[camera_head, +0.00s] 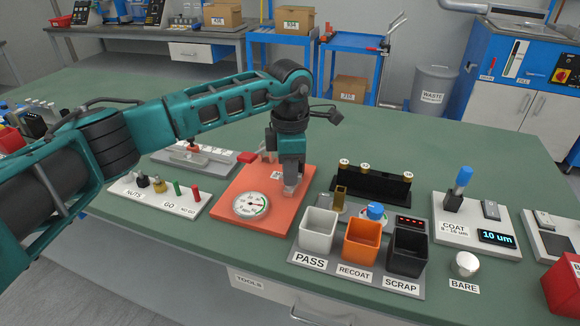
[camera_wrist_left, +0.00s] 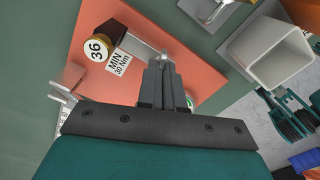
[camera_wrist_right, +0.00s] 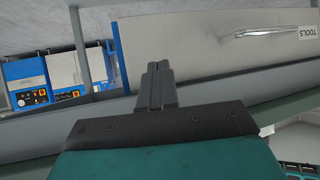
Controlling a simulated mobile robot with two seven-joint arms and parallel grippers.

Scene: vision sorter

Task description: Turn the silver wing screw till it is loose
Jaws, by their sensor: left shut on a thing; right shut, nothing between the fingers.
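The orange-red test plate (camera_head: 225,207) lies on the green bench, with a round dial gauge (camera_head: 251,205) at its front. My left gripper (camera_head: 290,187) points down over the plate's right side, behind and right of the dial. Its fingers are shut on a small silver piece, which looks like the silver wing screw (camera_wrist_left: 165,56); the fingers hide most of it. In the left wrist view a grey bar, a gold round part marked 36 (camera_wrist_left: 97,48) and a "MIN 30 Nm" label sit beside the fingertips. My right gripper (camera_wrist_right: 157,68) is shut and empty, in front of the bench drawer.
Right of the plate stand white PASS (camera_head: 319,231), orange RECOAT (camera_head: 360,241) and black SCRAP (camera_head: 407,252) bins. A black rack (camera_head: 371,187) is behind them. A nuts and GO gauge board (camera_head: 160,200) lies left of the plate. The bench's back is clear.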

